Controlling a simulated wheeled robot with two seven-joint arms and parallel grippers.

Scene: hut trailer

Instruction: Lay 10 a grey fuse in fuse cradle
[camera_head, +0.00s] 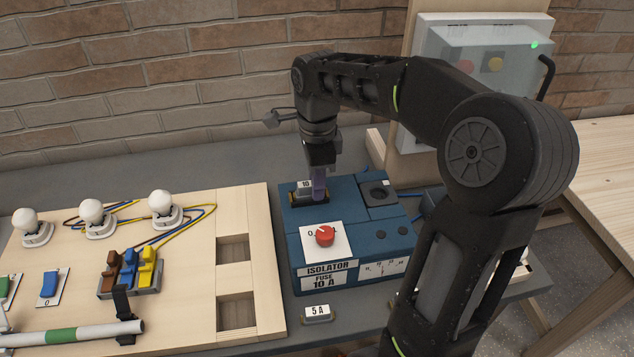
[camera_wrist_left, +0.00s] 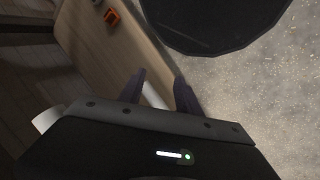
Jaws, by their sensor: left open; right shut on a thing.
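The 10 A grey fuse (camera_head: 304,186), with a white label reading 10, is at the top left of the blue isolator box (camera_head: 345,222). My right gripper (camera_head: 318,190) points down from above and is shut on the fuse. The fingers partly hide both, and I cannot tell whether the fuse is fully seated. My left gripper (camera_wrist_left: 160,90) is open in the left wrist view, with nothing clearly between its fingers, and is outside the head view.
A 5 A fuse (camera_head: 317,314) lies on the grey bench in front of the box. A red isolator knob (camera_head: 325,236) stands close to the cradle. A wooden board (camera_head: 190,290) with lamps and switches lies left. A panel (camera_head: 490,60) with a green light stands behind.

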